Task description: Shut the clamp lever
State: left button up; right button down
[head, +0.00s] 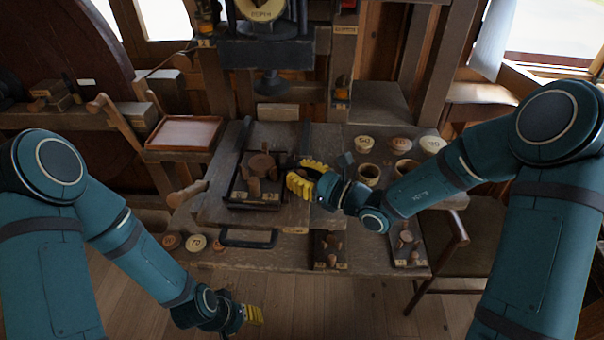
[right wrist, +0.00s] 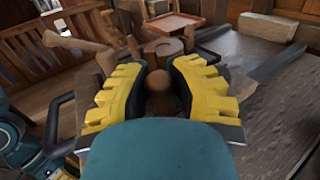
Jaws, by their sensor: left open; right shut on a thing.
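My right gripper (head: 299,181), with yellow fingers, is over the bench at the right side of a dark-framed fixture (head: 240,204). In the right wrist view its fingers (right wrist: 156,88) stand on both sides of a round brown wooden knob, which looks like the end of the clamp lever (right wrist: 157,80), and it is shut on it. The fingers hide the knob in the head view. A round brown wooden piece (head: 261,162) sits in the fixture; it also shows beyond the knob in the right wrist view (right wrist: 163,47). My left gripper (head: 252,314) is open and empty, low in front of the bench.
Several cups and round pieces (head: 364,144) stand at the bench's back right. A reddish tray (head: 184,133) is at the back left. Small blocks with wooden pieces (head: 330,252) stand along the front. A chair (head: 455,243) is at the right. Bare floor lies in front.

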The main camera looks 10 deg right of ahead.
jog(key=shift+s+a, duration=0.2)
jog(key=shift+a, duration=0.1)
jog(key=c, duration=0.8)
grip_release()
jog(key=shift+s, duration=0.1)
jog(key=shift+o, duration=0.2)
jog(key=shift+d, duration=0.2)
jog(key=v, duration=1.1)
jog(key=shift+s+d, duration=0.2)
jog(key=shift+d, duration=0.15)
